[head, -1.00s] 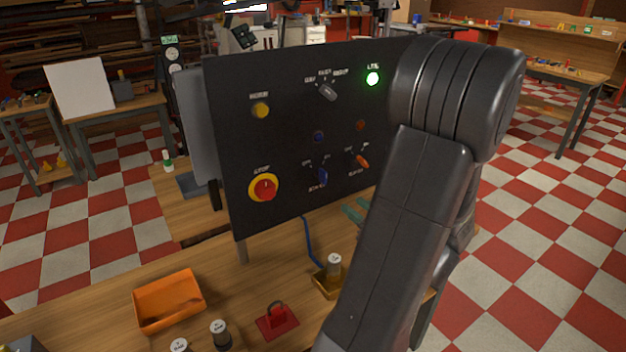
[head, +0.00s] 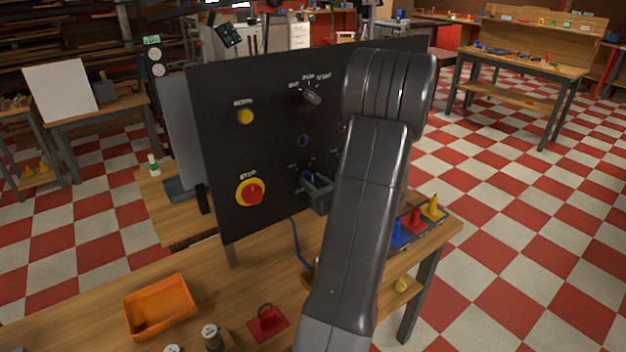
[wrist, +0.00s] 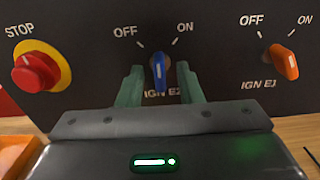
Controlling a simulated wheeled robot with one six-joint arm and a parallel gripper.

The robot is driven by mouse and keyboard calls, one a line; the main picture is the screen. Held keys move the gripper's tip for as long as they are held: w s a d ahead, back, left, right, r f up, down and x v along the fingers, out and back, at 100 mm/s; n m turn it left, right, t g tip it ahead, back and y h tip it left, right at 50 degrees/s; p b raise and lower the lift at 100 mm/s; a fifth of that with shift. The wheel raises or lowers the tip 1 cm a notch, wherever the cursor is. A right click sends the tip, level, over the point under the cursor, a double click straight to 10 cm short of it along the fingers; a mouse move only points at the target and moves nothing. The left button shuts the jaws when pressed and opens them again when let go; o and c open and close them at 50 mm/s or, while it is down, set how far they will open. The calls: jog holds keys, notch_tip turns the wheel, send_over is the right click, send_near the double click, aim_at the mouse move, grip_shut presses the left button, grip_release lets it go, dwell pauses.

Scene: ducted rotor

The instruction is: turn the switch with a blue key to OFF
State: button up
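The blue key switch (wrist: 158,76) is on the black panel (head: 225,150), below OFF on its left and ON on its right. Its handle looks roughly upright in the wrist view; I cannot tell clearly which label it points to. My gripper (wrist: 160,88) is open, with one green finger to the left and one to the right of the blue key. A gap shows between each finger and the key. In the head view my gripper (head: 317,188) is close to the panel and partly covers the blue key (head: 307,177).
An orange key switch (wrist: 285,62) is to the right. A red STOP button (wrist: 36,72) on a yellow ring is to the left. An orange bin (head: 160,308) and a red padlock-like piece (head: 267,320) are on the bench below. My arm hides the panel's right part.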

jog(key=shift+w+a, duration=0.15)
jog(key=shift+w, duration=0.1)
grip_shut()
